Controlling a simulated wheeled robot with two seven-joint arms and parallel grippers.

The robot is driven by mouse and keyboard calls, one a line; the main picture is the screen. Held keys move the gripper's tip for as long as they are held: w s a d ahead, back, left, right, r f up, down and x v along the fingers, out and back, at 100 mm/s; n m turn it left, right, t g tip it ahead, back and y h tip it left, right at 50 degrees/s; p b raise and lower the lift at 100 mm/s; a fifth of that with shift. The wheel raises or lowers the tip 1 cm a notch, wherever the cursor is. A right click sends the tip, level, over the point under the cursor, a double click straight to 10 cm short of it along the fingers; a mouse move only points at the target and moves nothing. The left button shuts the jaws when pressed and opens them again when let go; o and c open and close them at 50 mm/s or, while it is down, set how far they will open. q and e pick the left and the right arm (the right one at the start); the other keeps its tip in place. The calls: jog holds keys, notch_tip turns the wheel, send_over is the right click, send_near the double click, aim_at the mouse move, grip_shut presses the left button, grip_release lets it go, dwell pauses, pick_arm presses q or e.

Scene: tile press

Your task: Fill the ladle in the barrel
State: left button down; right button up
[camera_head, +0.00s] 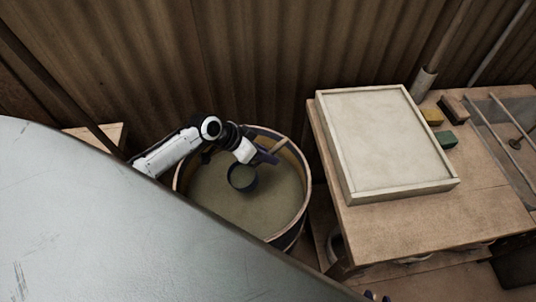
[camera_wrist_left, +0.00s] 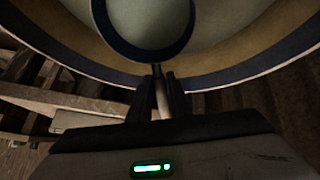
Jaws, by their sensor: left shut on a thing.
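The round barrel (camera_head: 304,208) stands at the centre of the head view, with a pale rim and grey-green contents (camera_head: 215,195). The ladle (camera_head: 243,188) has a dark blue round cup, inside the barrel's outline. Grey-green shows within the cup; I cannot tell whether it touches the contents. My left gripper (camera_head: 264,157) is over the barrel's far side, shut on the ladle's handle. In the left wrist view, the handle (camera_wrist_left: 161,98) lies between the fingers, with the cup (camera_wrist_left: 109,35) beyond. Two dark tips, apparently my right gripper (camera_head: 377,297), barely show at the bottom edge; their opening is unclear.
A wooden table (camera_head: 400,225) on the right holds a pale framed tray (camera_head: 385,140) and several small coloured blocks (camera_head: 445,139). A corrugated wall (camera_head: 250,60) stands behind the barrel. A large pale scratched surface (camera_head: 110,230) covers the lower left.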

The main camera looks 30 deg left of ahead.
pick_arm(q)
jog(key=shift+g, duration=0.4)
jog(key=shift+s+a+r, duration=0.1)
jog(key=shift+s+r, duration=0.1)
jog(key=shift+r, duration=2)
jog(key=shift+s+a+r, duration=0.1)
jog(key=shift+s+r, duration=0.05)
jog(key=shift+r, duration=2)
jog(key=s+d+r+n+y, duration=0.1)
jog(key=s+d+r+n, duration=0.1)
jog(key=r, duration=0.9)
jog(key=s+d+r+n+t+y, duration=0.1)
jog(key=s+d+r+n, duration=0.1)
jog(key=r, duration=0.8)
jog(key=shift+s+d+r, duration=0.35)
jog(key=shift+s+d, duration=0.15)
jog(key=shift+s, duration=0.6)
